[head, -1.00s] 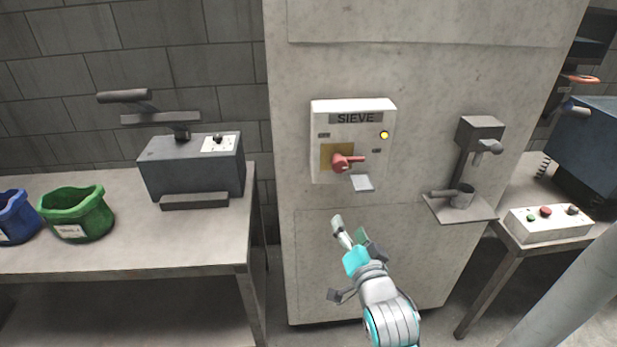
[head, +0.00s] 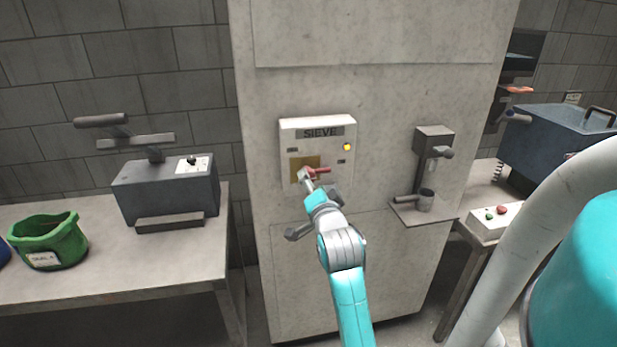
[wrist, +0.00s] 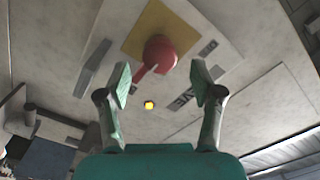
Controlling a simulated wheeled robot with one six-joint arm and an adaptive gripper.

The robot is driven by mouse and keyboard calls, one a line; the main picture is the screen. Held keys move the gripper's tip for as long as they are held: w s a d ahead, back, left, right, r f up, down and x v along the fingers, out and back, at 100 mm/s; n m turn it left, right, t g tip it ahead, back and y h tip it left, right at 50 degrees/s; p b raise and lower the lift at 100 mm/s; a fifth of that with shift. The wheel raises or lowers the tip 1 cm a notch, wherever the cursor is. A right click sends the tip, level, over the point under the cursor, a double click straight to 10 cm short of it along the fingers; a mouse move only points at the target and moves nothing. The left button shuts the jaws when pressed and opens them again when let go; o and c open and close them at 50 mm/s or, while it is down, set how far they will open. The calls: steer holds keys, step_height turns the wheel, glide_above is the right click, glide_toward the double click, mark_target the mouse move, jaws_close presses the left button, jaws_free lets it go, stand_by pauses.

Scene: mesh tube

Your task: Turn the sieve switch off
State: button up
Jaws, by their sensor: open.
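The white SIEVE switch box (head: 340,182) is fixed to the front of the pale grey cabinet. Its red rotary handle (head: 322,170) sits on a yellow plate (head: 298,163) and points right in the head view. A yellow lamp (head: 347,147) is lit at the box's upper right. In the wrist view the red handle (wrist: 159,52) lies just beyond and between the fingers of my open gripper (wrist: 162,76), and the lamp (wrist: 149,105) glows below it. In the head view my gripper (head: 306,181) is at the handle and partly hides it. I cannot tell whether they touch.
A bench (head: 110,288) at left holds a grey machine (head: 165,190) with a lever and a green bin (head: 50,240). A control box (head: 490,220) stands on the right table.

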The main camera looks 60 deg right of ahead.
steer(key=shift+x, duration=2.1)
steer(key=c, duration=1.2)
